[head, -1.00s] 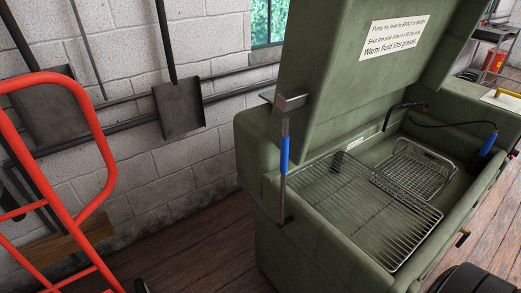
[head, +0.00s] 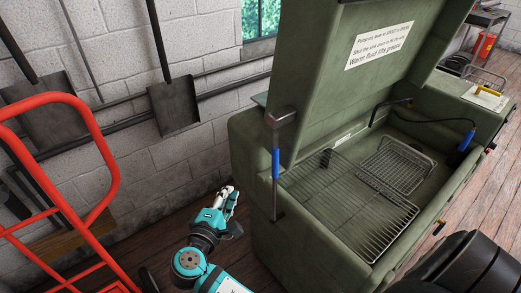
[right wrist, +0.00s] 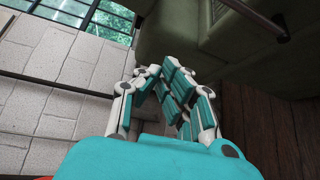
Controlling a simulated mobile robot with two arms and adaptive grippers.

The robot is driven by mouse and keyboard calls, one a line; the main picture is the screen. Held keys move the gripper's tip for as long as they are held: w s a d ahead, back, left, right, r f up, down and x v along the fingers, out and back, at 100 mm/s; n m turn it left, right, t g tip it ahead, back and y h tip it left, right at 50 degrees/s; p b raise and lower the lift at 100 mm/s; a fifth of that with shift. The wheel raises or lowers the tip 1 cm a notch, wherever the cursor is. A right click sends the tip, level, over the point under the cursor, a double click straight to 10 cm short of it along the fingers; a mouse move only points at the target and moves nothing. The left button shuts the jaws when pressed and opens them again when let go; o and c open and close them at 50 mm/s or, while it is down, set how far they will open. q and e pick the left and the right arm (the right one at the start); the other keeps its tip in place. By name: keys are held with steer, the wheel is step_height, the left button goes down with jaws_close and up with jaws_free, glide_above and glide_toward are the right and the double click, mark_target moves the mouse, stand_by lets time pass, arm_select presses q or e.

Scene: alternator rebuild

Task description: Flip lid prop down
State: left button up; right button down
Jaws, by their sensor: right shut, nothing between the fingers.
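The lid prop (head: 275,165) is a thin upright bar with a blue grip at the left corner of the green parts washer (head: 300,235). Its top meets a grey bracket on the raised lid (head: 335,90). My right gripper (head: 230,192) is left of the washer, below and left of the prop, apart from it. In the right wrist view its fingers (right wrist: 165,75) are closed together and empty, with the washer's dark green side (right wrist: 190,35) beyond them. My left gripper is not in view.
A wire rack (head: 350,205) and a wire basket (head: 400,165) sit in the washer's open tub. A red hand truck (head: 110,160) stands at the left. Shovels (head: 175,105) hang on the block wall. Black tires (head: 470,265) are at lower right.

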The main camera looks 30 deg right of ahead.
step_height(320, 180, up, 7)
steer(key=s+d+m+h, duration=0.1)
steer(key=h, duration=0.1)
steer(key=shift+s+m+g, duration=0.3)
steer(key=shift+s+m, duration=0.1)
steer(key=p+x, duration=0.4)
steer(key=x, duration=0.6)
steer(key=s+p, duration=0.1)
steer(key=s, duration=0.1)
steer(key=s+d+p, duration=0.1)
steer(key=s, duration=0.1)
steer(key=shift+r, duration=0.1)
steer(key=shift+w, duration=0.15)
